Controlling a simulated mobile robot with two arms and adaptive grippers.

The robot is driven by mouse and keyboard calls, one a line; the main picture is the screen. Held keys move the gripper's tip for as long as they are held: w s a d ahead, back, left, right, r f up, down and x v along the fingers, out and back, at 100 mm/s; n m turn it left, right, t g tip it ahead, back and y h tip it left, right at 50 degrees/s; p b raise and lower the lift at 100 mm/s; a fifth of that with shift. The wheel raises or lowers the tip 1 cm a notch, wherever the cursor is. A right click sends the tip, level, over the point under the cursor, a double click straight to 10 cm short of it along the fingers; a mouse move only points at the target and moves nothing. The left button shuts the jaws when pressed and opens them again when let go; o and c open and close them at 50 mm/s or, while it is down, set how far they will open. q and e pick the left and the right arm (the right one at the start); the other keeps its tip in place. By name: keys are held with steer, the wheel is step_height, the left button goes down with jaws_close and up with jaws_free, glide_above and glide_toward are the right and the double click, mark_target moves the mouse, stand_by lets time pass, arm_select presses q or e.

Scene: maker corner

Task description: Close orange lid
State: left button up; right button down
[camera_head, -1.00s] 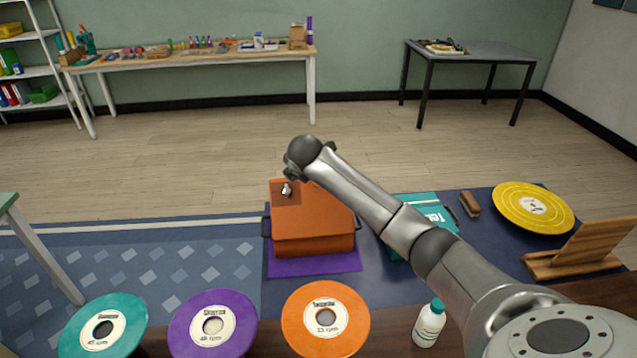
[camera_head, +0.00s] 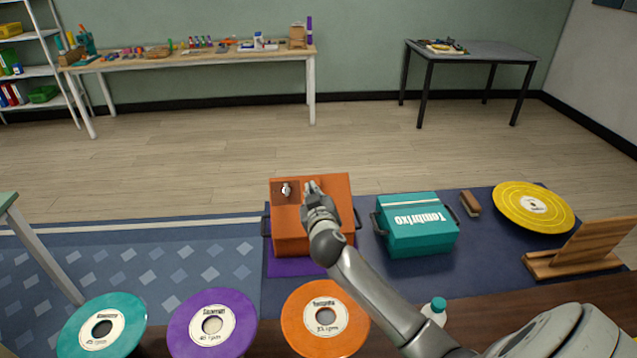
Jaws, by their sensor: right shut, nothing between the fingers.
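The orange box stands on a purple mat (camera_head: 284,267) at the middle of the view. I cannot tell whether the lid is fully down. My right gripper (camera_head: 312,186) is shut and empty, in front of the upper middle of the orange panel. I cannot tell if it touches. My right forearm hides the box's lower right. My left gripper is not in view.
A teal box (camera_head: 418,238) stands to the right of the orange one, with a brown block (camera_head: 470,203) and yellow disc (camera_head: 533,208) beyond. Teal, purple and orange discs (camera_head: 325,318) line the near edge. A white bottle (camera_head: 436,309) stands beside my right arm.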

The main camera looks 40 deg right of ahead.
steer(key=s+m, duration=0.3)
steer(key=m, duration=0.1)
steer(key=h+p, duration=0.1)
steer(key=p, duration=0.1)
glide_toward(319, 181)
steer(key=w+d+r, duration=0.1)
steer(key=w+r, duration=0.2)
steer(key=r, duration=0.1)
steer(key=shift+w+d+f+t+b, duration=0.3)
steer(key=shift+w+d+f+b, duration=0.3)
steer(key=shift+w+f, duration=0.45)
steer(key=shift+w+d+f, duration=0.25)
steer(key=shift+w+f, duration=0.15)
steer(key=shift+f, duration=0.05)
